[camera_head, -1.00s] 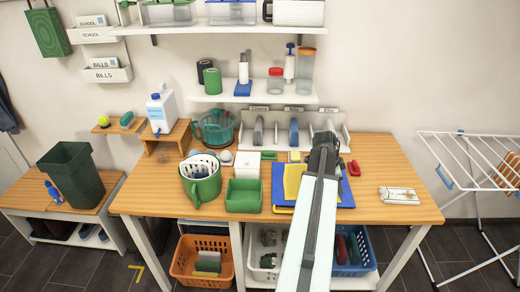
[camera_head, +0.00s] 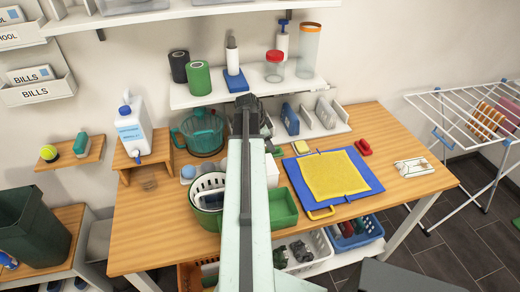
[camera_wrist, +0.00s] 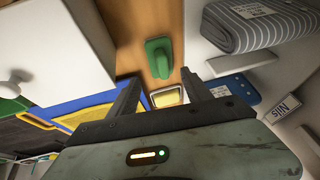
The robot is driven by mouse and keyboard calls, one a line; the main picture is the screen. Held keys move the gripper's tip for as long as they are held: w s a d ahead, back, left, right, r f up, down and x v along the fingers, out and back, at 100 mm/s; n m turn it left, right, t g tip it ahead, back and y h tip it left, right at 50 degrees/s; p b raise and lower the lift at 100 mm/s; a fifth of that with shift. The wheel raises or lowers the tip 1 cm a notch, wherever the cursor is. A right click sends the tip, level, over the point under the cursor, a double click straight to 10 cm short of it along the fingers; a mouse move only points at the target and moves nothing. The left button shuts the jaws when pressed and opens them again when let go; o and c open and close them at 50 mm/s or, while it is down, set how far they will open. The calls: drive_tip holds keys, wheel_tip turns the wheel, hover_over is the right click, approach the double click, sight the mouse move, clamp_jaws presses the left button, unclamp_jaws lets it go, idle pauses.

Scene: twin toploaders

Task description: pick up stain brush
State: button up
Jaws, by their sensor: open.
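A green brush-like block with a raised grip (camera_wrist: 158,58), which looks like the stain brush, lies on the wooden table in the wrist view. It lies just beyond my fingertips and is not touched. In the head view my arm mostly hides that spot. My gripper (camera_head: 247,103) shows from behind there, above the back of the table. In the wrist view my gripper (camera_wrist: 161,76) is open, with nothing held. A yellow block in a pale dish (camera_wrist: 167,97) shows between the fingers, below the brush; it is also in the head view (camera_head: 301,146).
A white knobbed box (camera_wrist: 60,50) stands left of the brush and a striped folded cloth (camera_wrist: 255,20) lies to the right. A blue board (camera_head: 365,180) with a yellow cloth (camera_head: 328,175) covers the table's middle. Dividers (camera_head: 325,112) stand behind.

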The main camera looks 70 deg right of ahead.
drive_tip(key=b+x, duration=0.7)
drive_tip(key=x, duration=0.1)
drive_tip(key=shift+w, duration=0.15)
drive_tip(key=shift+r, duration=0.15)
drive_tip(key=c, duration=1.2)
